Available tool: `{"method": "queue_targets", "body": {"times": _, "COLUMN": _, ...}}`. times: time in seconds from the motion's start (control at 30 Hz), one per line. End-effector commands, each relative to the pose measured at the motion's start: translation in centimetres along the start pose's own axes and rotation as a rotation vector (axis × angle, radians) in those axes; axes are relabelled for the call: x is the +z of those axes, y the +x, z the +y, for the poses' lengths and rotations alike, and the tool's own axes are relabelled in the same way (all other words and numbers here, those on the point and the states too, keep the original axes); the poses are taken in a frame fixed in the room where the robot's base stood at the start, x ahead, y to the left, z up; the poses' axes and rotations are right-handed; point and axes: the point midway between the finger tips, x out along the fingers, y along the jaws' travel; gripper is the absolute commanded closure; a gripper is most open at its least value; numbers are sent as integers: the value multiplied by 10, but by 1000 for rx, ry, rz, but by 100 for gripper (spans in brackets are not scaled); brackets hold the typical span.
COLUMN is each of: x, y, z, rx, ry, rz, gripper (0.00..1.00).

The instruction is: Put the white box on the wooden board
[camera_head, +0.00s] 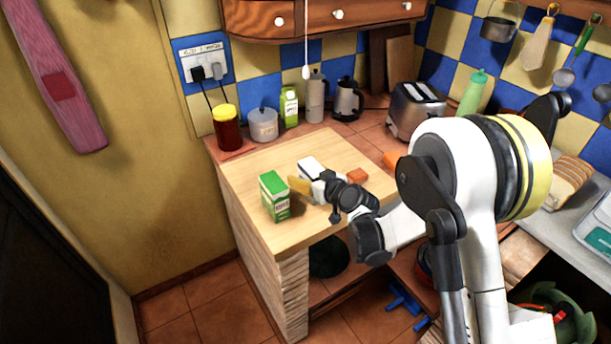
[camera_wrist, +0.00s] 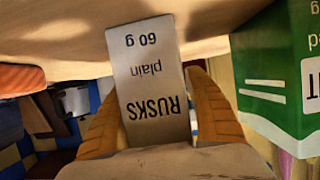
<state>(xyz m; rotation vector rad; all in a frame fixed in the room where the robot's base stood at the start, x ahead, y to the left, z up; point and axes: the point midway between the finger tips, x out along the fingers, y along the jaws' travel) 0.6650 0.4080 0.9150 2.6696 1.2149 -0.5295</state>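The white box (camera_wrist: 150,85), printed "RUSKS plain 60 g", appears upside down between my gripper's yellow fingers in the wrist view. My gripper (camera_wrist: 155,90) has a finger close against each side of it, with no clear gap, and looks shut on it. In the head view the white box (camera_head: 310,166) shows just behind my gripper (camera_head: 300,186), over the light wooden top (camera_head: 255,165). I cannot tell whether its base touches that top. Darker wooden boards (camera_head: 398,66) lean at the back wall.
A green carton (camera_head: 274,196) stands close to the left of my gripper. An orange block (camera_head: 357,176) lies to the right. A jar (camera_head: 227,128), canister (camera_head: 263,124), green-white carton (camera_head: 289,106) and toaster (camera_head: 416,108) line the back. The wooden top's front is bare.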

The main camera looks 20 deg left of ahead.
Motion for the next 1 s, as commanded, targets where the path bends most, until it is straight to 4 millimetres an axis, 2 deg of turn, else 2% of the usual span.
{"method": "queue_targets", "body": {"times": 0.23, "x": -4, "y": -4, "z": 0, "rx": 1, "ry": 0, "rz": 0, "gripper": 39}}
{"method": "queue_targets", "body": {"times": 0.37, "x": -4, "y": -28, "z": 1, "rx": 2, "ry": 0, "rz": 0, "gripper": 39}}
{"method": "queue_targets", "body": {"times": 0.5, "x": -5, "y": -61, "z": 1, "rx": 2, "ry": 1, "rz": 0, "gripper": 39}}
{"method": "queue_targets", "body": {"times": 0.7, "x": -4, "y": -101, "z": 1, "rx": 1, "ry": 1, "rz": 0, "gripper": 39}}
{"method": "queue_targets", "body": {"times": 0.83, "x": -3, "y": -116, "z": 0, "rx": 1, "ry": 0, "rz": 0, "gripper": 39}}
{"method": "queue_targets", "body": {"times": 1.0, "x": -3, "y": -122, "z": 0, "rx": 0, "ry": 1, "rz": 0, "gripper": 39}}
